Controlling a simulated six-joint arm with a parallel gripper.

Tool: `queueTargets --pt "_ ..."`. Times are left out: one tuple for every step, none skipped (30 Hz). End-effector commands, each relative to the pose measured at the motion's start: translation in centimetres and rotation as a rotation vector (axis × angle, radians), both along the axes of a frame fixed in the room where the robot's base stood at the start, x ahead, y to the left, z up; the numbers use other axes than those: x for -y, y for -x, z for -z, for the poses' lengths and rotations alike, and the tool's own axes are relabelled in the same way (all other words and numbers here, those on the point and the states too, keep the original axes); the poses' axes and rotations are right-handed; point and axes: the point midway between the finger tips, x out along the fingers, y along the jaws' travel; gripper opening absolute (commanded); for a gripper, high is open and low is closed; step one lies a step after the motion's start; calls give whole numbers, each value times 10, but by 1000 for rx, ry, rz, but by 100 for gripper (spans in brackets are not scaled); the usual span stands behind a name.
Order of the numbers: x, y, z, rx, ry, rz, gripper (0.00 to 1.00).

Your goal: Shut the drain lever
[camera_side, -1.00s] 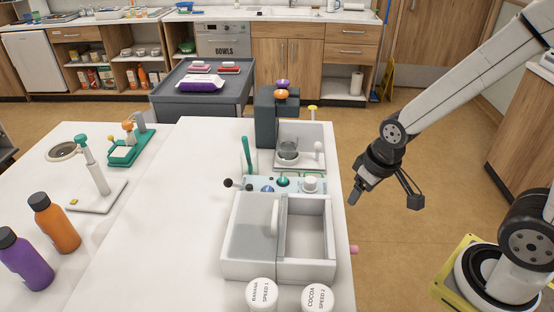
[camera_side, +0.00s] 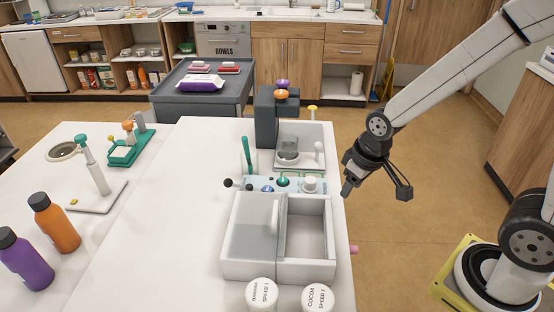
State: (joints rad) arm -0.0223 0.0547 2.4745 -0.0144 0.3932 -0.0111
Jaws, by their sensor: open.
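Several levers and knobs sit on the console on the white table, and I cannot tell for sure which one is the drain lever. A green lever (camera_side: 246,155) stands upright at the left of the console. A black-knobbed lever (camera_side: 229,183) sticks out to the left below it. A yellow-topped lever (camera_side: 313,109) and a white-knobbed lever (camera_side: 318,147) stand by the upper basin. A pink knob (camera_side: 354,249) sticks out from the right side of the lower bins. My gripper (camera_side: 376,191) is open and empty, right of the console, apart from all of these.
A clear cup (camera_side: 288,148) sits in the upper basin beside a dark grey block (camera_side: 266,122). White canisters (camera_side: 262,293) stand in front of the bins (camera_side: 234,264). Orange (camera_side: 57,230) and purple (camera_side: 28,266) bottles stand at left. The table's middle left is clear.

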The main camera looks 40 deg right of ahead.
Motion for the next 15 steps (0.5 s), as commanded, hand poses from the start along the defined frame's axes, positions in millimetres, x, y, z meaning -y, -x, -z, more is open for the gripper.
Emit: queueTargets --pt "-3 -10 -1 -4 4 -18 50" --pt "-5 -16 -2 -7 8 -30 50" --pt "-7 -24 -3 -12 13 -46 50" --pt "-10 -31 -4 -16 16 -60 50" --pt "-12 -38 -4 -20 20 -73 50" --pt "-15 -48 -5 -25 27 -92 50" --pt "-18 -55 -6 -29 31 -107 50" --pt "-21 -63 -7 -33 36 -122 50" --pt "-25 -72 -7 -40 44 -142 50" --pt "-28 -79 -8 -43 48 -156 50" --pt "-31 -86 -8 -47 54 -170 50" --pt "-35 -95 -8 -52 60 -188 50" --pt "-38 -102 -9 -55 66 -201 50" --pt "-42 -109 -9 -59 72 -217 50" --pt "-46 -118 -9 -65 79 -235 50"
